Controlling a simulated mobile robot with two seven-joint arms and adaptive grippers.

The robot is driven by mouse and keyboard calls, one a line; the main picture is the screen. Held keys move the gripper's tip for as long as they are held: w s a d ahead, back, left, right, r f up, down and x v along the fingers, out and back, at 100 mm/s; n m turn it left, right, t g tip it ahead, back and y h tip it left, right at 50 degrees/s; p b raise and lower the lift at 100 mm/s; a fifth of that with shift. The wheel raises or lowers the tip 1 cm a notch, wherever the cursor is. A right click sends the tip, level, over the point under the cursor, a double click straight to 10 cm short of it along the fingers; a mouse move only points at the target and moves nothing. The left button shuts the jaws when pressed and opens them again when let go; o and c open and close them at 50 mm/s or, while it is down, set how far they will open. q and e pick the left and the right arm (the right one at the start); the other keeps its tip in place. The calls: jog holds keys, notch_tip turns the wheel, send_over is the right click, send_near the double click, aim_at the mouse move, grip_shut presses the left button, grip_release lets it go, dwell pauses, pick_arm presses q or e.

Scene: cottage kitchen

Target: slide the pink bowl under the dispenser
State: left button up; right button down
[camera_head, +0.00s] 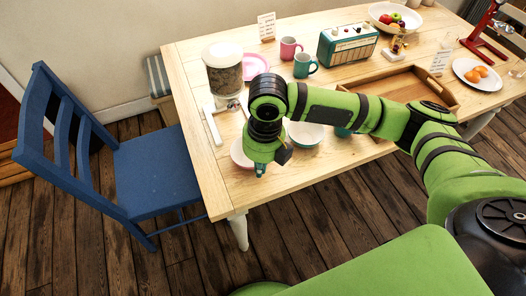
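The dispenser (222,76) stands near the left end of the wooden table, a tall container with a white lid and brown contents. Its lower part is partly hidden by my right arm. A pale pink bowl (238,154) sits nearer the table's front edge, below the dispenser in the picture, and my gripper hides its right part. My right gripper (262,168) points down at the bowl's right side. Its fingers are mostly hidden, so I cannot tell whether it touches the bowl or is open. My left gripper is out of view.
A white bowl (306,135) stands just right of my gripper. A pink plate (255,66), pink mug (290,48) and teal mug (304,66) stand behind my arm. A wooden tray (452,99) is to the right.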

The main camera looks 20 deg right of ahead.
jog(key=shift+n+h, duration=0.4)
jog(key=f, duration=0.3)
jog(key=d+f, duration=0.1)
jog(key=f, duration=0.2)
jog(key=d+f+p, duration=0.1)
jog(key=f, duration=0.2)
jog(key=shift+d+f, duration=0.15)
jog(key=shift+f, duration=0.05)
jog(key=shift+w+p, duration=0.3)
jog(key=shift+w, duration=0.85)
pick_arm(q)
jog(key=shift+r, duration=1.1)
pick_arm(e)
jog(key=shift+w, duration=0.85)
jog(key=shift+w+a, duration=0.1)
jog(key=shift+a, duration=0.1)
